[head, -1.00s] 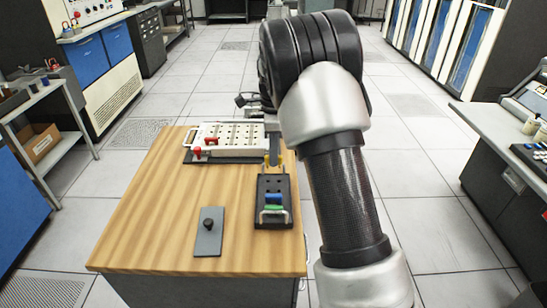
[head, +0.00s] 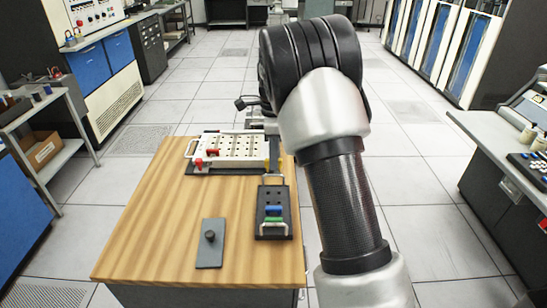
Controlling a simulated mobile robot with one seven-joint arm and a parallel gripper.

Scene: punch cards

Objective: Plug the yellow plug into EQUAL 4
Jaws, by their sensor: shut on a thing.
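The white punch-card panel (head: 230,152), with rows of dark sockets, lies at the back of the wooden table. Red plugs (head: 199,162) stand at its left front. The EQUAL 4 label is too small to read. My gripper (head: 272,150) is shut on the yellow plug (head: 270,166) at the panel's right front edge. A black plug holder (head: 273,228) with blue (head: 274,210) and green (head: 274,219) plugs stands in front of the panel.
A grey plate with a black knob (head: 209,242) lies at the table's front. The left part of the wooden tabletop (head: 150,220) is clear. A side shelf (head: 40,110) stands at left, and a grey console desk (head: 500,135) at right.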

